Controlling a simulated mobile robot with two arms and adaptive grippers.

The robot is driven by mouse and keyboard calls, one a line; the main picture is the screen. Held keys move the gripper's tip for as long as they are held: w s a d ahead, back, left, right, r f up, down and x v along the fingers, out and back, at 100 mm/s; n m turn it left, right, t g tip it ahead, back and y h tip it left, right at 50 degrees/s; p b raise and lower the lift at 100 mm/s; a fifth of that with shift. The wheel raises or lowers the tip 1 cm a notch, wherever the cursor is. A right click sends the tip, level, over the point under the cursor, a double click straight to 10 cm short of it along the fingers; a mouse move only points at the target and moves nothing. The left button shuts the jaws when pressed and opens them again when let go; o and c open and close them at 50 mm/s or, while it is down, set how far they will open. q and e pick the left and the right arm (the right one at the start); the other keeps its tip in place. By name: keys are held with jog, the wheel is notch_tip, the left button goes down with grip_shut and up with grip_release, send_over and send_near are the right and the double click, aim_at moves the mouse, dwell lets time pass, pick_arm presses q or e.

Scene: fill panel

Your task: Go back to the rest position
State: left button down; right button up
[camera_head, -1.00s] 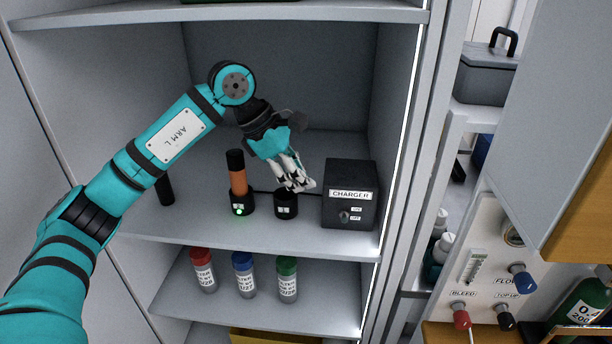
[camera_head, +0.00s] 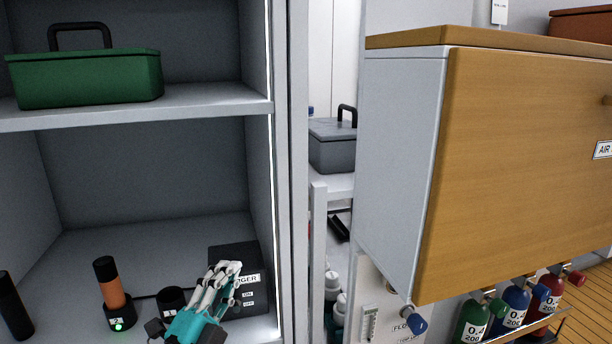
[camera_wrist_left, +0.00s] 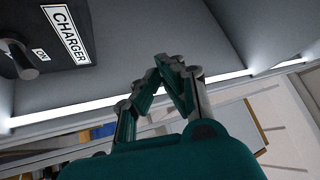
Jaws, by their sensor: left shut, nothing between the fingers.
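My left gripper (camera_head: 228,270) is low in the head view, in front of the black charger box (camera_head: 251,262) and covering part of its label. Its fingers are together with nothing between them. In the left wrist view the fingertips (camera_wrist_left: 168,64) meet, and the charger (camera_wrist_left: 45,35) shows at the upper left, apart from them. An orange and black cylinder (camera_head: 113,288) stands in a charging base with a green light (camera_head: 119,325). Another black socket (camera_head: 171,298) is beside it, partly hidden by the gripper. My right gripper is not in view.
A green toolbox (camera_head: 85,78) sits on the shelf (camera_head: 200,104) above. A cabinet with a wooden door (camera_head: 530,160) juts out at the right. Gas bottles (camera_head: 515,305) stand below it. A grey box (camera_head: 332,150) is behind the cabinet post (camera_head: 297,170).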

pick_arm(q)
jog(key=s+a+f+n+g+y, duration=0.3)
jog(key=f+n, duration=0.1)
jog(key=f, duration=0.3)
jog(key=s+a+f+n+g+y, duration=0.25)
jog(key=f+n, duration=0.25)
jog(key=f, duration=0.3)
jog(key=s+a+f+n+g+y, duration=0.3)
jog(key=s+f+n, duration=0.1)
jog(key=f, duration=0.3)
jog(key=s+f+n+g, duration=0.1)
jog(key=s+f+g, duration=0.25)
jog(key=s, duration=0.35)
jog(key=s+d+f+n+g+h, duration=0.1)
jog(key=s+f+g, duration=0.25)
jog(key=s, duration=0.25)
jog(key=s+f+n+g, duration=0.2)
jog(key=s+f, duration=0.2)
jog(key=s, duration=0.3)
notch_tip(320, 180, down, 27)
jog(key=g, duration=0.1)
jog(key=s+a+f+m+g, duration=0.1)
jog(key=s+a+f, duration=0.1)
jog(key=s+f, duration=1.3)
jog(key=shift+s+a, duration=0.3)
jog(key=shift+s, duration=0.7)
